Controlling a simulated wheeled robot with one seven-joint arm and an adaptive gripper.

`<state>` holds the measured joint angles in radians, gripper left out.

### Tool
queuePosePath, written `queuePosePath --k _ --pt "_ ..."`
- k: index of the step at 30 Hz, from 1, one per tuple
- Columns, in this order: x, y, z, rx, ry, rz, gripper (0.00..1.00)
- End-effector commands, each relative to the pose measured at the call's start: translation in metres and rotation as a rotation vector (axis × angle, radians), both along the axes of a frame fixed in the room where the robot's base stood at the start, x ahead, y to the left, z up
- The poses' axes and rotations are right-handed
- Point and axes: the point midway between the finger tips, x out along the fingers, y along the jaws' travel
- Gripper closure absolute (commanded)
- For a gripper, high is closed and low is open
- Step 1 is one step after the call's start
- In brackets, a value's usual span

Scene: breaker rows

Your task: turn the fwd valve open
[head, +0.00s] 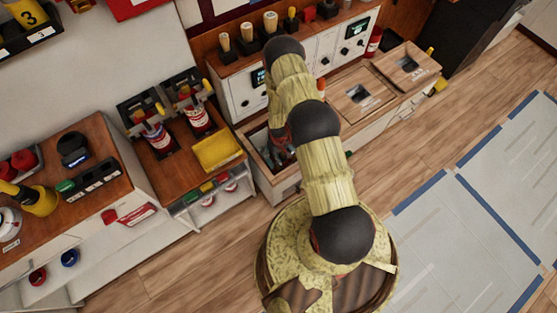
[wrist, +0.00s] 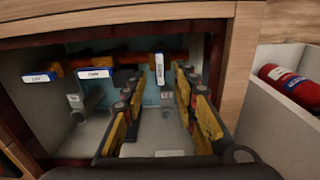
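In the wrist view three tagged valve handles hang along a reddish pipe inside an open compartment (wrist: 70,163): a left handle (wrist: 40,77), a middle handle (wrist: 95,73) and a right handle (wrist: 160,68). The left and middle tags lie sideways; the right tag stands upright. The lettering is too small to tell surely which is fwd. My gripper (wrist: 160,76) is open, its yellow-padded fingers apart, with the right handle showing between them; I cannot tell contact. In the head view my gripper (head: 282,146) is down at the open compartment, and the handles are hidden.
A wooden rim (wrist: 120,18) frames the compartment closely. A red extinguisher (wrist: 292,86) lies in a pale bin on the right. In the head view a counter with a yellow tray (head: 217,152) stands left, and a breaker panel (head: 325,48) stands behind. Floor at right is clear.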

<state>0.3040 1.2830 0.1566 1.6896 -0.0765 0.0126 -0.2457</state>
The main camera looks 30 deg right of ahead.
Motion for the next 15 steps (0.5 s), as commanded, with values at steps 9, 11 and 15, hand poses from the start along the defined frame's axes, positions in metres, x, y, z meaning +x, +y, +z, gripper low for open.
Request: queuePosePath --k 9,11,15 --pt "0.001 0.0 0.059 0.0 -0.002 -0.001 0.71" --pt "0.001 0.0 0.065 0.0 -0.001 0.0 0.71" --pt "0.0 0.0 0.077 0.0 -0.001 0.0 0.71"
